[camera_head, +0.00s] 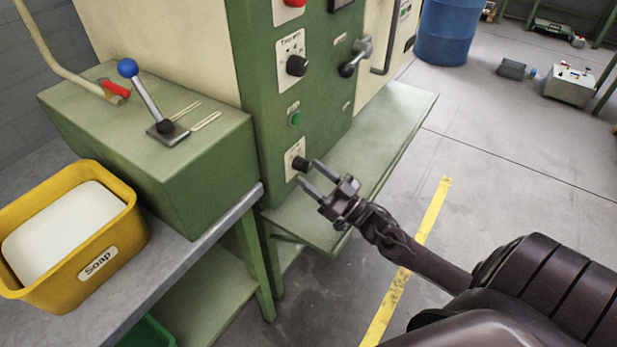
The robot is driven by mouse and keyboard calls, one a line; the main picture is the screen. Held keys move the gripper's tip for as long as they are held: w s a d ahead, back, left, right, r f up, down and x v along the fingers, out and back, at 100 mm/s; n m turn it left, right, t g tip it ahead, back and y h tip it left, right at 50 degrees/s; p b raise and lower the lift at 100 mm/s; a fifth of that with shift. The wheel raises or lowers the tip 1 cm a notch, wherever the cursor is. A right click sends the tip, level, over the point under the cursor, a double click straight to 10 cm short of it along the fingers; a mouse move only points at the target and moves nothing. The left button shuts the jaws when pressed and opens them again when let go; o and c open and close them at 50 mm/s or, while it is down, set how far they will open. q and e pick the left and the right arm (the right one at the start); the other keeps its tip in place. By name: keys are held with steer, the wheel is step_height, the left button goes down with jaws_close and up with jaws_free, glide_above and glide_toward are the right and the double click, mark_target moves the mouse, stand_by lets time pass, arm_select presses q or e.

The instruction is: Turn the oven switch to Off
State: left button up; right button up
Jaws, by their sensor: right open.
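The green machine panel (263,95) carries two black rotary knobs on pale label plates. The lower knob (301,164) sits near the panel's bottom edge. The upper knob (297,66) is higher on the panel. The lettering is too small to tell which one is the oven switch, or its setting. My right gripper (311,173) is open, its two fingertips pointing at the lower knob from the right. The fingertips are very close to that knob; I cannot tell whether they touch it. My left gripper is not in view.
A green button (295,119) and a metal crank handle (355,57) are on the panel. A green shelf (385,135) juts out beside the knobs. A yellow soap bin (100,262) and a blue-knobbed lever (146,98) stand left.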

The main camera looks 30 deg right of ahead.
steer(key=shift+x, duration=0.9)
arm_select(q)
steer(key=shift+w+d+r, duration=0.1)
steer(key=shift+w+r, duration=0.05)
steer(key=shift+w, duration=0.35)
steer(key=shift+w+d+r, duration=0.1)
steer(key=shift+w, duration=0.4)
arm_select(e)
steer(key=shift+r, duration=0.1)
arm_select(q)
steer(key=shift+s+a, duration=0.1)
arm_select(e)
steer(key=shift+c, duration=0.2)
steer(key=c, duration=0.9)
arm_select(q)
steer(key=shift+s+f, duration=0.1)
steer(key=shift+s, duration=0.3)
